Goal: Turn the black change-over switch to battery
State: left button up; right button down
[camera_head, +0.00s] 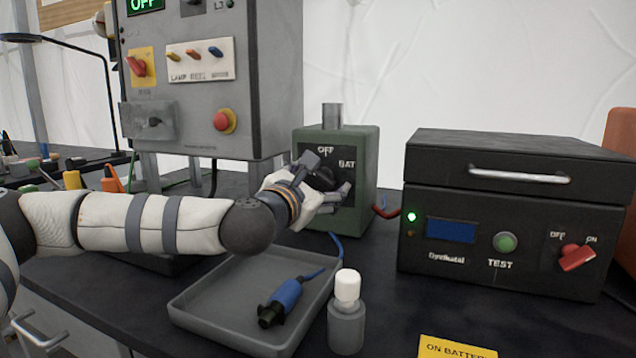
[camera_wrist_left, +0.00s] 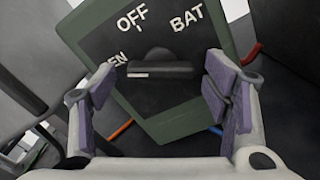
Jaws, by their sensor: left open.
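The black change-over switch (camera_head: 325,178) is a knob on the dark front plate of a green box (camera_head: 367,160). The plate reads OFF and BAT in the head view; the wrist view also shows part of GEN. In the left wrist view the knob (camera_wrist_left: 158,65) lies between and ahead of the fingers, with a visible gap on each side. My right gripper is not in view.
A grey tray (camera_head: 205,318) with a blue connector (camera_head: 286,296) lies below my left arm. A grey bottle (camera_head: 346,325) with a white cap stands beside it. A black box (camera_head: 440,165) with a red switch stands right, a grey control panel (camera_head: 180,115) left.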

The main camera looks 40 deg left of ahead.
pick_arm(q)
jog(key=c, duration=1.2)
jog(key=shift+o, duration=0.2)
